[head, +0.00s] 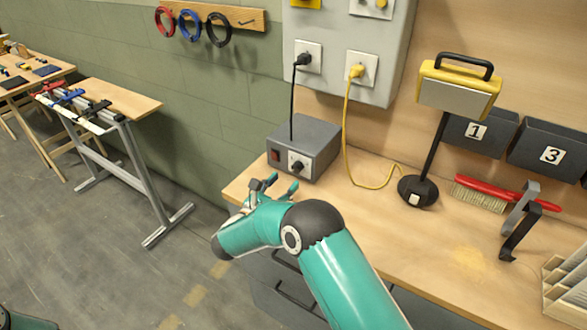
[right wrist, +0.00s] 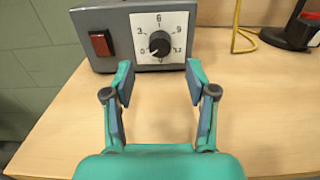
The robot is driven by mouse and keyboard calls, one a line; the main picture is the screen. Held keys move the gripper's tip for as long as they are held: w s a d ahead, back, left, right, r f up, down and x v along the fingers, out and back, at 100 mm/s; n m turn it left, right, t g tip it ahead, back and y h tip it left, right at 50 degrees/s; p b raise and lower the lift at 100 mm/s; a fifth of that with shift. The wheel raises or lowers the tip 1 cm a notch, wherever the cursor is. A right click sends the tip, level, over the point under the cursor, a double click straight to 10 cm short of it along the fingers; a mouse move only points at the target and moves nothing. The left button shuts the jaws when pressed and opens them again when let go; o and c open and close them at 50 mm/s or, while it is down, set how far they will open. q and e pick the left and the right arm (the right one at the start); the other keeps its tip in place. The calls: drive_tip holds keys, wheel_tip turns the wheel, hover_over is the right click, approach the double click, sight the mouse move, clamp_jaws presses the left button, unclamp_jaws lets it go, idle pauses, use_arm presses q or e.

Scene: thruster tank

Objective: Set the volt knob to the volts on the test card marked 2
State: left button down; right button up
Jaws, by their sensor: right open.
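The grey power supply box (head: 305,146) stands at the back left of the workbench, and it also shows in the right wrist view (right wrist: 120,22). Its black volt knob (right wrist: 159,44) sits on a white dial plate with numbers around it, among them 3, 6 and 9. The knob's white pointer seems to aim at the lower left. The knob also shows in the head view (head: 297,166). My right gripper (head: 281,186) is open and empty just in front of the knob, its fingers (right wrist: 158,78) to either side, apart from it. I see no test card marked 2. My left gripper is out of view.
A red switch (right wrist: 101,43) is left of the dial. A yellow cable (head: 346,130) runs down to the bench right of the box. A lamp (head: 417,190), a brush (head: 480,195) and bins marked 1 (head: 478,133) and 3 (head: 550,155) are farther right.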

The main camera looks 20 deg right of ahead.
sight(295, 171)
drive_tip(key=p+x, duration=0.1)
drive_tip(key=x, duration=0.4)
drive_tip(key=shift+w+d, duration=0.25)
drive_tip(key=shift+d, duration=0.05)
